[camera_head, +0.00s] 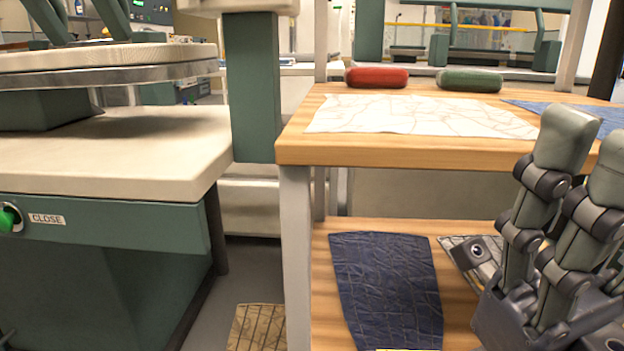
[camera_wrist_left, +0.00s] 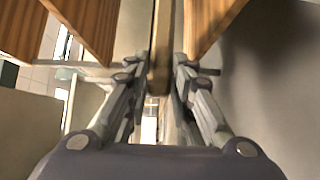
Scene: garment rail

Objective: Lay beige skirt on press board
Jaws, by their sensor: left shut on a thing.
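The press stands at the left of the head view, with a pale board (camera_head: 120,150) under a padded upper plate (camera_head: 110,68). A beige cloth with grid lines (camera_head: 257,327), perhaps the skirt, shows at the bottom edge, with its lower part cut off. My left gripper (camera_wrist_left: 163,75) shows only in its wrist view, shut on a thin brown-beige strip (camera_wrist_left: 163,45). I cannot tell whether this strip is the same cloth. My right gripper (camera_head: 590,145) is at the right of the head view, open and empty, fingers up, in front of the wooden table.
The wooden table (camera_head: 400,151) bears a cream cloth (camera_head: 420,115), a red roll (camera_head: 376,77), a green roll (camera_head: 469,81) and a blue cloth (camera_head: 590,112). A dark blue cloth (camera_head: 390,285) lies on the lower shelf. A green CLOSE button (camera_head: 9,219) is on the press front.

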